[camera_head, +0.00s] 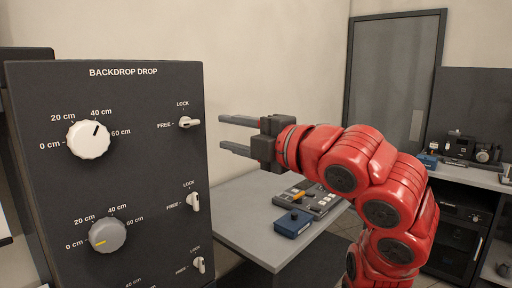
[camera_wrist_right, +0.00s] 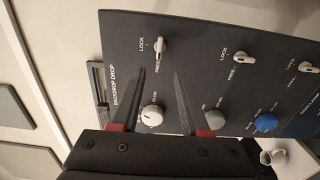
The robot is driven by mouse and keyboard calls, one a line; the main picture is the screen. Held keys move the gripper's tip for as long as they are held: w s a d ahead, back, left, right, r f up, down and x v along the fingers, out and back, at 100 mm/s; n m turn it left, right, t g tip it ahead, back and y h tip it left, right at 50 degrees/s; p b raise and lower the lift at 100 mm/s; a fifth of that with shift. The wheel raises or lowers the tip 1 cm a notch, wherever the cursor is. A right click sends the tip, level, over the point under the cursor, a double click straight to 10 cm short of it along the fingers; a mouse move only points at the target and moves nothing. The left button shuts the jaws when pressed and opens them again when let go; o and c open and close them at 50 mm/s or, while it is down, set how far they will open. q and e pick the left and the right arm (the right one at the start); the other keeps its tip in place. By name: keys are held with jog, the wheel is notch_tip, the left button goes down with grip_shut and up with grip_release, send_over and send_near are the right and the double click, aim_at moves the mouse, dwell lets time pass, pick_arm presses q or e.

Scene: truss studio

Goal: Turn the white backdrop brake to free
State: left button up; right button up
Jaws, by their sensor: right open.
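The white backdrop brake (camera_head: 188,122) is the top small white lever on the dark panel, right of the white dial (camera_head: 88,140). Its handle lies level, in line with the FREE mark, unlike the upright lever below. In the right wrist view the brake (camera_wrist_right: 159,46) also lies along the FREE direction. My right gripper (camera_head: 237,134) is open and empty, to the right of the brake and apart from it. In the right wrist view its fingers (camera_wrist_right: 160,100) are spread, with nothing between them. My left gripper is not in view.
A grey dial (camera_head: 107,235) and its brake lever (camera_head: 193,202) sit lower on the panel (camera_head: 140,175). A blue dial (camera_wrist_right: 266,122) shows in the wrist view. A grey table (camera_head: 250,206) with a blue box (camera_head: 292,223) and a control board (camera_head: 312,196) stands below my right arm.

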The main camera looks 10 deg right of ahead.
jog(key=v, duration=0.6)
jog(key=shift+b, duration=0.35)
